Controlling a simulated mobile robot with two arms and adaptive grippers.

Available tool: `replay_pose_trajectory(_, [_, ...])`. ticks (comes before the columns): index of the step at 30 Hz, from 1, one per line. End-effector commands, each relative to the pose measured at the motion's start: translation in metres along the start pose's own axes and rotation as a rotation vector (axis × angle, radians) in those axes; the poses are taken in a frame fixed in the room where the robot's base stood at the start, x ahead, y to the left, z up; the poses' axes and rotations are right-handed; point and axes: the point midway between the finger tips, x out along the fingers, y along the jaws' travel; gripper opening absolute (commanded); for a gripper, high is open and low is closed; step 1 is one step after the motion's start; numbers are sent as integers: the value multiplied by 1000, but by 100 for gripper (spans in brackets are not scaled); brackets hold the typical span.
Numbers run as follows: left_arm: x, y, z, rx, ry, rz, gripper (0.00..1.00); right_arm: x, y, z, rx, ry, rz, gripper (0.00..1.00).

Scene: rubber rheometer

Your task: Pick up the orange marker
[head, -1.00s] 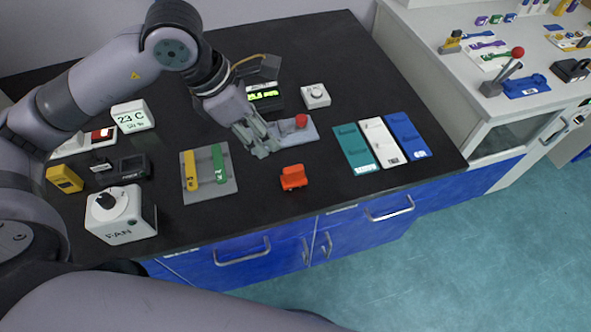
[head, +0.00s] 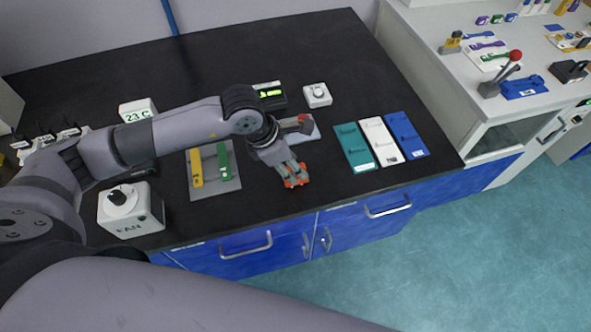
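The orange marker (head: 297,183) is a small blocky piece on the black bench top, near its front edge. My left gripper (head: 292,173) reaches down from the left with its fingertips at the marker and covers much of it. Orange shows at and just beyond the fingertips. I cannot tell whether the fingers are closed on the marker or only around it, or whether it still touches the bench. My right gripper is not in view.
A grey plate (head: 235,185) with yellow and green strips lies left of the gripper. Teal (head: 355,147), white (head: 381,140) and blue (head: 407,134) panels lie to the right. The FAN box (head: 130,222) stands front left. Behind the gripper is a grey device with a red part (head: 305,120).

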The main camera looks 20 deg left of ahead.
Motion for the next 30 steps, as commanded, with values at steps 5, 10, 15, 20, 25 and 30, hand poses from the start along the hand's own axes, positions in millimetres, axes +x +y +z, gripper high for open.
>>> replay_pose_trajectory(5, [19,0,0,-1,1,0,40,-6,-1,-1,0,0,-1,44])
replay_pose_trajectory(10, [22,0,0,0,0,1,40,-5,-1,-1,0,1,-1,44])
replay_pose_trajectory(15, [21,0,0,0,0,1,34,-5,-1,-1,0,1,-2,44])
replay_pose_trajectory(20, [21,0,0,0,0,1,23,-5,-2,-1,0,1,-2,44])
replay_pose_trajectory(25, [21,0,0,0,0,1,12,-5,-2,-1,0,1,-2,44])
replay_pose_trajectory(30, [21,0,0,0,-1,1,1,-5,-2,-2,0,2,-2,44])
